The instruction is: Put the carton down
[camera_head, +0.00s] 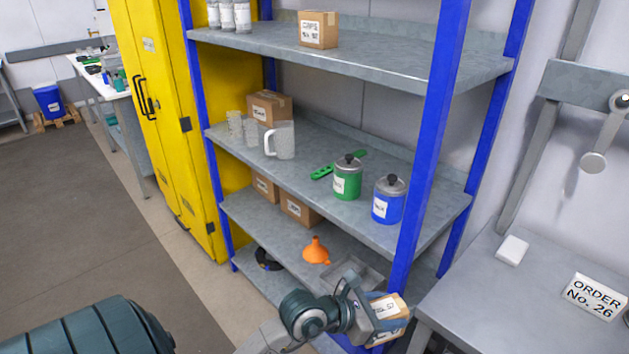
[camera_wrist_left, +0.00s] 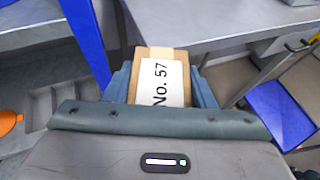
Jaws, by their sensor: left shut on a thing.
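A small brown carton (camera_head: 392,308) with a white label is held in my left gripper (camera_head: 377,318), in front of the shelf's right blue post. In the left wrist view the carton (camera_wrist_left: 158,85) sits between the two fingers of my left gripper (camera_wrist_left: 160,88), and its label reads "No. 57". The fingers are shut on its sides. The carton is close to the left edge of the grey table (camera_head: 450,290). My right gripper is not in view.
The blue-posted shelf holds a green canister (camera_head: 347,180), a blue canister (camera_head: 388,203), a clear jug (camera_head: 284,142), an orange funnel (camera_head: 316,250) and other cartons. The grey table carries a white block (camera_head: 512,250) and an "ORDER No. 26" sign (camera_head: 595,297); its front left is bare.

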